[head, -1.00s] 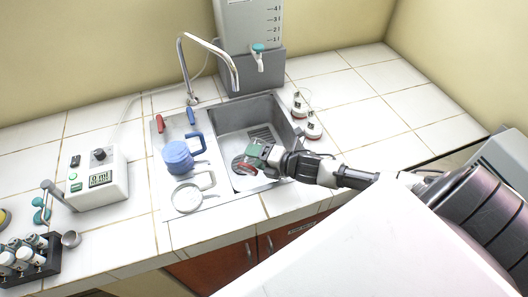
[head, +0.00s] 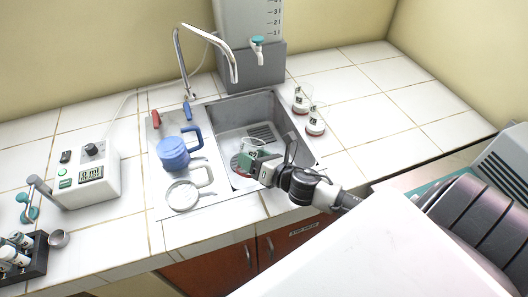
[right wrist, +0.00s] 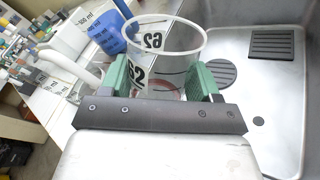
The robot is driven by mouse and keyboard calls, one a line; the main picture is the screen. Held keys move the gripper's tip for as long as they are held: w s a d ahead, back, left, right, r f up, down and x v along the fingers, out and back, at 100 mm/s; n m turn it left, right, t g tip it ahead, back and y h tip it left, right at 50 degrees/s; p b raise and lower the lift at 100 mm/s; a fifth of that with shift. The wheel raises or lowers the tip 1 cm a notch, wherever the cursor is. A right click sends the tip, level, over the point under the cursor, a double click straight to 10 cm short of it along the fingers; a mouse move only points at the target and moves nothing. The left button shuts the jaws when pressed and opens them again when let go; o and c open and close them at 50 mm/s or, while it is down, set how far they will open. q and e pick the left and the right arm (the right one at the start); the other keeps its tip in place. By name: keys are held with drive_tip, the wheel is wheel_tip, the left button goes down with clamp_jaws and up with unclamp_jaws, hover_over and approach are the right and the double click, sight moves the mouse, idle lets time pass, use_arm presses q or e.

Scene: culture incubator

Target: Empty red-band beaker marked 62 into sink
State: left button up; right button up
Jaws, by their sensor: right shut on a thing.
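The clear beaker marked 62 (head: 252,146), with a red band low on it, is held over the sink (head: 224,112), near its front left part. My right gripper (head: 257,166) is shut on it. In the right wrist view the green fingers grip the beaker (right wrist: 165,45) from both sides, and its 62 label and open rim show. It looks roughly upright in the head view. I cannot tell whether any liquid is in it. The sink basin and its drain (right wrist: 220,73) lie to the right in the right wrist view. My left gripper is out of view.
A blue jug (head: 173,153) and a clear handled vessel (head: 182,196) stand left of the basin. The tap (head: 182,65) arches over its back. A control box (head: 92,182) sits farther left.

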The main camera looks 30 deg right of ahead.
drive_tip(key=shift+s+a+f+n+b, duration=0.25)
drive_tip(key=shift+a+f+n+b, duration=0.1)
drive_tip(key=shift+a+f+n, duration=0.1)
drive_tip(key=shift+s+a+r+n+t, duration=0.2)
drive_tip(key=shift+r+n+t, duration=0.1)
drive_tip(key=shift+r+n, duration=0.1)
drive_tip(key=shift+s+a+r+n+t+b, duration=0.25)
drive_tip(key=shift+a+n+b, duration=0.1)
drive_tip(key=shift+n, duration=0.3)
drive_tip(key=shift+s+a+r+n+t+b, duration=0.15)
drive_tip(key=shift+a+r+n+b, duration=0.15)
drive_tip(key=shift+n, duration=0.3)
drive_tip(key=shift+s+a+r+n+t, duration=0.15)
drive_tip(key=shift+a+r+n+t, duration=0.2)
drive_tip(key=shift+n, duration=0.35)
wheel_tip(320, 180, up, 5)
drive_tip(key=p, duration=0.4)
drive_tip(key=shift+r+p, duration=0.1)
drive_tip(key=shift+p, duration=0.25)
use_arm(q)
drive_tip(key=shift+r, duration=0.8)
use_arm(e)
drive_tip(key=s+a+r+m+h, duration=0.2)
drive_tip(key=s+a+r+h, duration=0.1)
drive_tip(key=s, duration=0.5)
drive_tip(key=shift+s+a+r+m+h, duration=0.2)
drive_tip(key=shift+s+r+m+h, duration=0.1)
drive_tip(key=shift+r+h, duration=0.35)
drive_tip(key=shift+w+t, duration=0.1)
drive_tip(key=shift+t, duration=0.15)
